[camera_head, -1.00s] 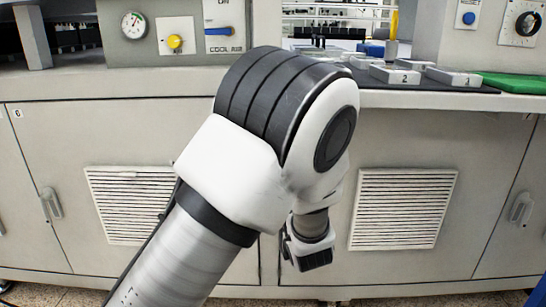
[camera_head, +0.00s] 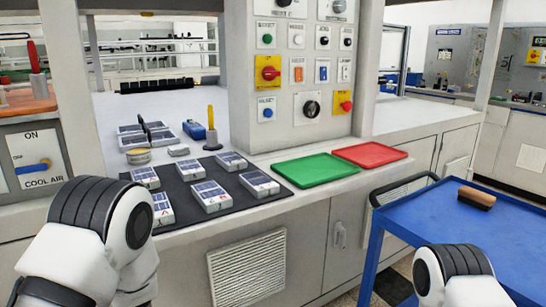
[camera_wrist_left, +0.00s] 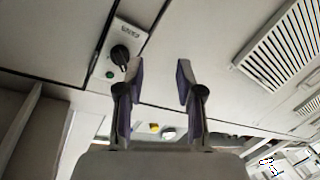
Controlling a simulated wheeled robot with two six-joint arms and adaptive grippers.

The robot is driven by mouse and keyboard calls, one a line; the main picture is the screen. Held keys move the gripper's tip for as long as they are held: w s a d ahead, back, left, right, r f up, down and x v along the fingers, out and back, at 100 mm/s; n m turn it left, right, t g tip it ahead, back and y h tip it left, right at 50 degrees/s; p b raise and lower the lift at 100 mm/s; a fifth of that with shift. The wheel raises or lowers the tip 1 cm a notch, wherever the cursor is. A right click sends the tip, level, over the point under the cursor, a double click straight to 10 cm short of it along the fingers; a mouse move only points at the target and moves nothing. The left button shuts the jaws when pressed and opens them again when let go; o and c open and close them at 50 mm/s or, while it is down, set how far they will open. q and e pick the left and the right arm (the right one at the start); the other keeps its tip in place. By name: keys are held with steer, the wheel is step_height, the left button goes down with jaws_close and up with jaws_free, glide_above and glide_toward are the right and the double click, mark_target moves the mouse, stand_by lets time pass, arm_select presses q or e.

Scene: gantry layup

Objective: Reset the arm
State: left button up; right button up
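My left arm's white and dark-ringed joint shows at the lower left of the head view; its gripper is out of that frame. In the left wrist view my left gripper (camera_wrist_left: 157,75) is open, its two fingers apart with nothing between them. Behind the fingers is a pale cabinet front with a black knob (camera_wrist_left: 120,55) and a vent grille (camera_wrist_left: 285,45). Part of my right arm shows at the lower right of the head view, and its gripper is not visible.
A dark mat (camera_head: 238,200) with several labelled packs lies on the bench. Green tray (camera_head: 300,169) and red tray (camera_head: 368,154) sit right of it. A blue cart (camera_head: 420,225) carrying a brown-topped brush (camera_head: 476,197) stands at the right. A control panel (camera_head: 290,80) rises behind.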

arm_select(q)
steer(key=s+d+f+m+g+h+p, duration=0.1)
steer(key=s+d+m+g+h+p, duration=0.2)
steer(key=s, duration=0.6)
steer(key=s+d+f+m+g+h+p, duration=0.2)
steer(key=s+d+m+g+h+p, duration=0.2)
steer(key=s, duration=0.6)
steer(key=s+d+f+m+g+h+p, duration=0.2)
steer(key=s+d+m+g+h+p, duration=0.2)
steer(key=s+m+p, duration=0.3)
steer(key=s+g+p, duration=0.1)
steer(key=s+p, duration=0.1)
steer(key=s, duration=0.1)
steer(key=shift+s+f+h, duration=0.15)
steer(key=shift+s+h, duration=0.05)
steer(key=shift+h, duration=0.1)
arm_select(e)
step_height(320, 180, up, 20)
arm_select(q)
steer(key=shift+s+a, duration=0.1)
